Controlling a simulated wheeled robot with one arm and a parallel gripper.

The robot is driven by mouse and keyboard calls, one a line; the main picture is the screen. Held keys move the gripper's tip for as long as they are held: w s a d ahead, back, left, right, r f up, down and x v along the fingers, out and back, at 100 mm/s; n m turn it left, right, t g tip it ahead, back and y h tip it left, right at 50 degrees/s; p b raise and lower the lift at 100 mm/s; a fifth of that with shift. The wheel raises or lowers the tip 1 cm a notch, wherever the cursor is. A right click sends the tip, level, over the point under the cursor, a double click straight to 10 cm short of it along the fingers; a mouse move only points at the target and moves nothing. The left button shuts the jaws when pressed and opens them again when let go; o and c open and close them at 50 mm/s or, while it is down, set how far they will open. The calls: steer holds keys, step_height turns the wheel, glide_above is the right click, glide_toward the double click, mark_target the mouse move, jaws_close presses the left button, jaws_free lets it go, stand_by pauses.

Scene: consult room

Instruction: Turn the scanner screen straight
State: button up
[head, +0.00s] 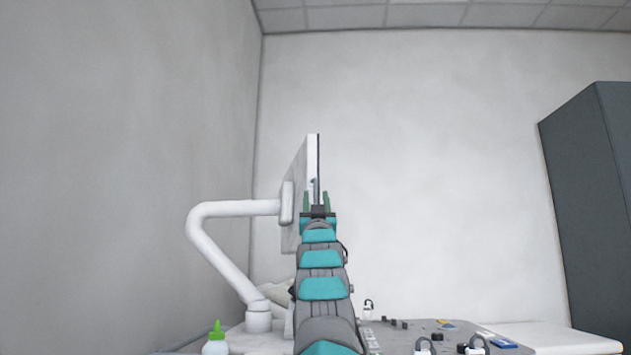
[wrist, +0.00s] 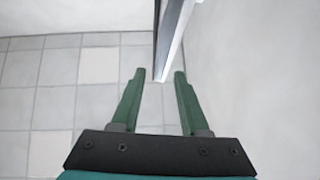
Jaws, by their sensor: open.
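The scanner screen (head: 299,172) stands upright on a white bent support arm (head: 220,210) and shows almost edge-on in the head view. Its pale back is turned left and its thin dark front edge right. My gripper (head: 317,196) is open at the screen's right edge, in front of its lower part. In the wrist view the screen's edge (wrist: 173,42) comes down from the top to the gap between the green fingertips of my gripper (wrist: 159,76), nearer the right one. I cannot tell whether they touch. My arm hides the screen's lower right part.
The scanner's control panel (head: 440,338) with several knobs and probes lies below right. A bottle with a green cap (head: 216,340) stands at lower left. A grey wall is close on the left, and a dark cabinet (head: 590,190) stands at right. Space right of the screen is clear.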

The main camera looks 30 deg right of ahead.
mark_target(316, 193)
steer(key=shift+p+x, duration=0.85)
steer(key=shift+x, duration=0.35)
steer(key=shift+w+d+r+p, duration=0.2)
steer(key=shift+w+r+p, duration=0.2)
steer(key=shift+p, duration=0.25)
jaws_close()
